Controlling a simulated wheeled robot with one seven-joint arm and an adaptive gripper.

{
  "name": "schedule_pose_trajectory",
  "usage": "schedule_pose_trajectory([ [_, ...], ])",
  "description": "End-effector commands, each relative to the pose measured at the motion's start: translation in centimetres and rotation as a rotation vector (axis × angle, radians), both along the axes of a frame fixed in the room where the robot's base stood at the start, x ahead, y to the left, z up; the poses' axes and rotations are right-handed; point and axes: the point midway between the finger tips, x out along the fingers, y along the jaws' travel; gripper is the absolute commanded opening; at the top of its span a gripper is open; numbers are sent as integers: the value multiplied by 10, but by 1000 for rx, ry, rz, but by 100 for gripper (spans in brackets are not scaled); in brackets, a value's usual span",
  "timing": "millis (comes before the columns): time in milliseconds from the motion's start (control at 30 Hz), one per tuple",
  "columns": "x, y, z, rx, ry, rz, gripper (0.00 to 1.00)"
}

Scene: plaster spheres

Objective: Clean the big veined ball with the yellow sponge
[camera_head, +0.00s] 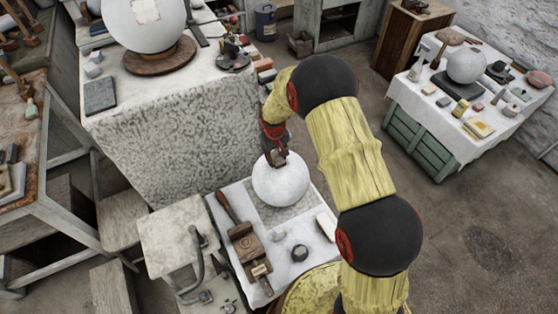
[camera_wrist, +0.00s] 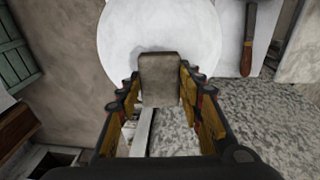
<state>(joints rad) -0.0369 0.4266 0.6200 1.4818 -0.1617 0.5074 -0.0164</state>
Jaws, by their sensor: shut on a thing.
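My gripper (camera_head: 276,150) is at the top of a white ball (camera_head: 283,186) on the near small table. In the wrist view my gripper (camera_wrist: 160,88) is shut on a grey-brown block (camera_wrist: 160,72), whose far end overlaps the white ball (camera_wrist: 120,38). I cannot tell whether the block touches it. A larger pale ball (camera_head: 135,28) with a light square patch stands on a round brown base at the upper left. A third grey-white ball (camera_head: 466,66) is on the right table. Veins are not clear on any ball. A yellow block (camera_head: 479,128) lies on the right table.
The near table (camera_head: 282,281) also holds a wooden tool with a handle (camera_head: 246,248), small round pieces (camera_head: 299,253) and a white block (camera_head: 326,226). A dark slab (camera_head: 100,96) lies on the left covered table. Open floor (camera_head: 455,205) lies to the right.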

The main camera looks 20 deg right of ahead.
Motion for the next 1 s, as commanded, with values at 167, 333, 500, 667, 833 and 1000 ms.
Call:
schedule_pose_trajectory([
  [167, 2, 1, 0, 0, 2, 0, 16],
  [333, 2, 0, -1, 0, 1, 0, 16],
  [500, -3, -1, -1, 0, 2, -1, 16],
  [667, -14, -3, -3, 1, 3, -1, 16],
  [833, -20, -4, -3, 1, 3, -1, 16],
  [1000, -26, -5, -5, 0, 4, -1, 16],
])
